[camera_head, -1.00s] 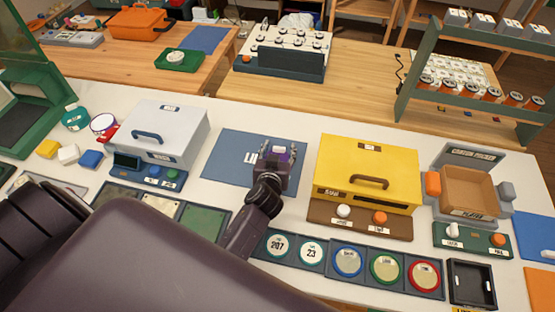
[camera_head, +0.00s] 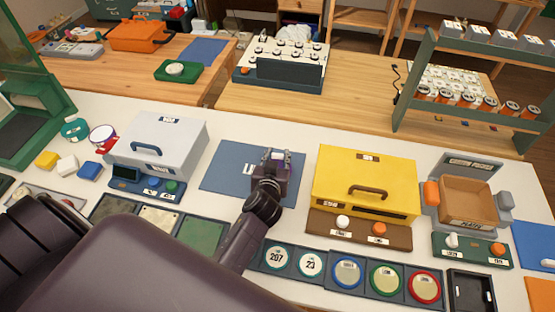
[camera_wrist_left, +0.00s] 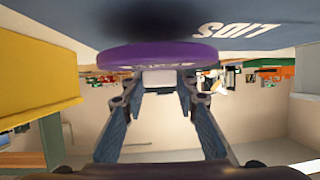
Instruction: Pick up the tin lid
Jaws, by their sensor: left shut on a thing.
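The purple tin lid (camera_wrist_left: 160,55) lies across the fingertips in the left wrist view, which is upside down. Lettering on its rim is too blurred to read. My left gripper (camera_wrist_left: 160,75) is shut on the lid. In the head view the left gripper (camera_head: 272,160) is over the blue lids mat (camera_head: 222,170), and it hides most of the lid. The lid is close to the mat; I cannot tell whether they touch. My right gripper is out of view.
A yellow box (camera_head: 365,165) with a handle stands right of the gripper, and a grey-white box (camera_head: 165,140) stands left. A row of round tins or lids (camera_head: 347,271) lies in front of the yellow box. A wooden tray (camera_head: 466,196) is further right.

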